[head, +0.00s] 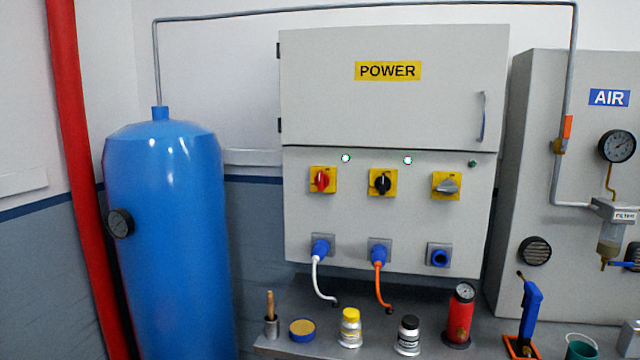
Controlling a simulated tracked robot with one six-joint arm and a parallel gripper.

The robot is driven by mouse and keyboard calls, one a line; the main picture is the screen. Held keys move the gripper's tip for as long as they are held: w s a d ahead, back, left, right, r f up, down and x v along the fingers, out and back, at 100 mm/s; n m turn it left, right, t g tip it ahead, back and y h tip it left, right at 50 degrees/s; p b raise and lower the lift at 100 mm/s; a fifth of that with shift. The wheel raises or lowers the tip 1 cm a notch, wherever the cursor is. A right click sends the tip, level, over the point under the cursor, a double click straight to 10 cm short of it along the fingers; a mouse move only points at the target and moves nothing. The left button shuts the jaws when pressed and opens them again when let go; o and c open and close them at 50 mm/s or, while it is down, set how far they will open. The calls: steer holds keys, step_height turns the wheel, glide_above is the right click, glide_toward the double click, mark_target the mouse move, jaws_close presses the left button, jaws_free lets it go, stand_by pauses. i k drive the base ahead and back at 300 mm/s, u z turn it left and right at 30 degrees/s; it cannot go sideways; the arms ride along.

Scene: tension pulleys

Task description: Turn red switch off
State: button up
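The red switch (320,181) is a red rotary knob on a yellow square plate. It sits at the left of a row of three switches on the front of the grey power cabinet (390,220). Its handle looks roughly upright. A lit whitish-green lamp (345,158) is above and to the right of it. Below it, a blue plug (320,247) with a white cable is in a socket. My gripper is not in view.
A black switch (382,183) and a grey switch (447,186) are to the right. Bottles, a brush and a red canister (460,315) stand on the bench (285,347) below. A blue tank (170,240) and red pipe (78,180) are left; the air cabinet (540,180) is right.

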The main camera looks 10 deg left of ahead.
mark_target(321, 180)
steer(key=z, duration=1.15)
steer(key=i, duration=0.8)
steer(key=u, duration=2.4)
